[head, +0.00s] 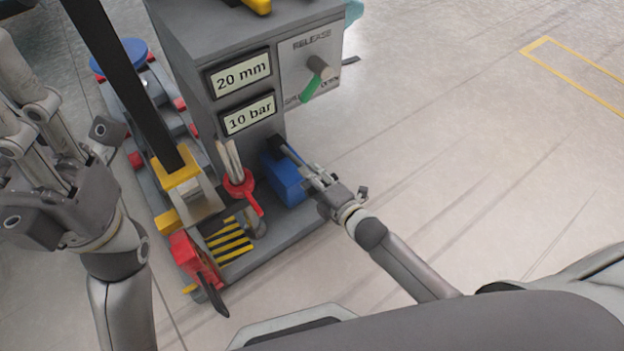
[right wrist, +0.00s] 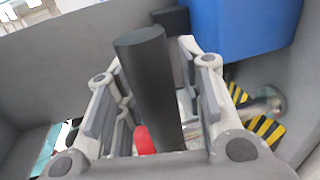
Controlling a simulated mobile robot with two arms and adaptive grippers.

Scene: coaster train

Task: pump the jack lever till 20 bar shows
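The grey jack unit (head: 190,40) stands at centre left; its upper display (head: 240,74) reads 20 mm and its lower display (head: 248,114) reads 10 bar. My right gripper (head: 312,178) is beside the blue block (head: 285,180) at the unit's right side. A dark round bar, apparently the jack lever (right wrist: 152,85), lies between its fingers (right wrist: 155,70) in the right wrist view. The fingers look spread, with a gap at the bar's right side; firm contact does not show. My left gripper (head: 40,140) is raised at the left edge, holding nothing visible.
A release knob (head: 320,69) with a green pointer is on the unit's front. A red ring fitting (head: 239,183), yellow-black stripes (head: 230,242) and a red part (head: 193,262) sit low on the base. Floor to the right is clear, with a yellow outline (head: 570,70).

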